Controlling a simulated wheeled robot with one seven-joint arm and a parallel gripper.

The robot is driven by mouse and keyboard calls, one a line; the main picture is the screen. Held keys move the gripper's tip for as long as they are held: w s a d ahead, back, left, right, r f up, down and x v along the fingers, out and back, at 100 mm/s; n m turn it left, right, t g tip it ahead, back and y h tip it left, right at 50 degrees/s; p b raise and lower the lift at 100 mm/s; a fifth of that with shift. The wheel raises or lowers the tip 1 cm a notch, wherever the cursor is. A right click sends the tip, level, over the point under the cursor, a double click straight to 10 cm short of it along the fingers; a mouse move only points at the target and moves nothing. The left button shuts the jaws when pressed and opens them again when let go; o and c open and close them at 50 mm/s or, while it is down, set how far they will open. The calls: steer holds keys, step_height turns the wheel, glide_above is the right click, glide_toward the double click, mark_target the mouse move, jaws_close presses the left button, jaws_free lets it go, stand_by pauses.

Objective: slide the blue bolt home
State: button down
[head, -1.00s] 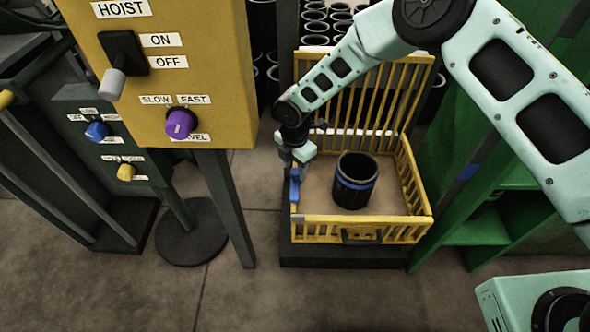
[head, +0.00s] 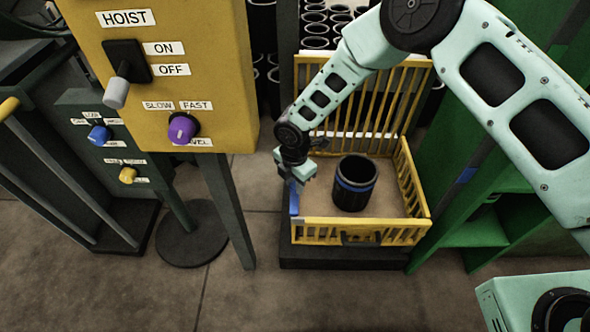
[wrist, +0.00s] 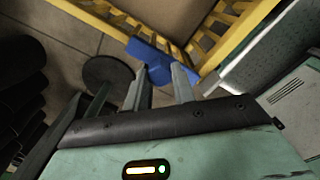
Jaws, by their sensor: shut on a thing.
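The blue bolt (head: 294,201) lies along the left side of the yellow barred crate, close to its front left corner. In the wrist view the bolt (wrist: 147,52) is a blue bar with a blue stub (wrist: 160,74) between my fingertips. My gripper (head: 297,181) comes down from above at that side, and its two grey fingers (wrist: 160,80) are shut on the blue bolt. The bolt's front end is near the corner; I cannot tell how deep it sits there.
A black cylinder with a blue band (head: 354,184) stands inside the yellow crate (head: 361,231). Green shelving (head: 480,215) is at the right. Bare floor lies in front of the crate.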

mark_target(294, 198)
steer(key=shift+s, duration=0.95)
steer(key=c, duration=1.1)
jaws_free()
steer(key=shift+c, duration=0.2)
steer(key=shift+w+r, duration=0.1)
steer(key=shift+r, duration=0.4)
step_height(294, 198, up, 16)
steer(key=p, duration=0.2)
steer(key=shift+r+p, duration=0.2)
steer(key=shift+p, duration=0.1)
